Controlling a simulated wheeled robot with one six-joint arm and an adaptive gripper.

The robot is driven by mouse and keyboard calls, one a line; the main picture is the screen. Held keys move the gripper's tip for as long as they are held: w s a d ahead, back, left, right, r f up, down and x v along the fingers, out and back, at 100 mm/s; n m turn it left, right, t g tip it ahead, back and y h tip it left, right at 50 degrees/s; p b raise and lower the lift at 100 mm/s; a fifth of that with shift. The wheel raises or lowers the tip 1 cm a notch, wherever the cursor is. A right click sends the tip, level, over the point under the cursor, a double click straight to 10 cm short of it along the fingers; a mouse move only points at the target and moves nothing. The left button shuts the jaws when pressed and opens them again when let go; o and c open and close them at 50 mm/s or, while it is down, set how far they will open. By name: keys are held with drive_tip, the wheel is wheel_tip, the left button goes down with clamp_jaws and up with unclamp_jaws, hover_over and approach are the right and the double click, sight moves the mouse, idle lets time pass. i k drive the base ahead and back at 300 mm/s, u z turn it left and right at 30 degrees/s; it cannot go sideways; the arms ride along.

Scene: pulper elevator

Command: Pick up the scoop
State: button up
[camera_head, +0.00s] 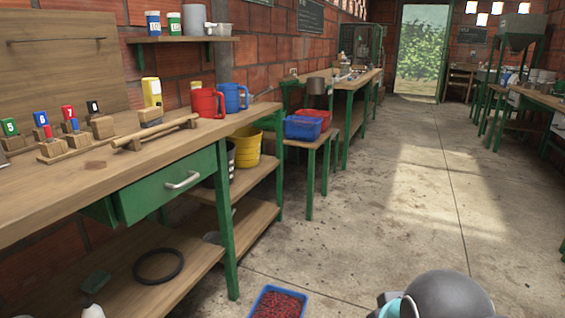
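I cannot pick out a scoop for certain in this view. A small grey object at the far left edge of the workbench (75,200) is cut off by the frame, and I cannot tell what it is. A greyish object (212,237) on the lower shelf is partly hidden and also unclear. A rounded grey part of my arm with a teal ring shows at the bottom right. My gripper is not in view.
A red jug (207,103) and a blue jug (232,98) stand on the bench. A yellow bucket (245,148) is on the shelf below. A blue tray of red berries (278,303) sits on the floor ahead. The concrete aisle (400,210) is clear toward the doorway.

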sight(252, 97)
drive_tip(key=z, duration=0.65)
drive_tip(key=i, duration=1.9)
drive_tip(key=u, duration=0.35)
drive_tip(key=i, duration=1.7)
drive_tip(key=u, duration=1.2)
drive_tip(key=i, duration=0.3)
drive_tip(key=u, duration=0.1)
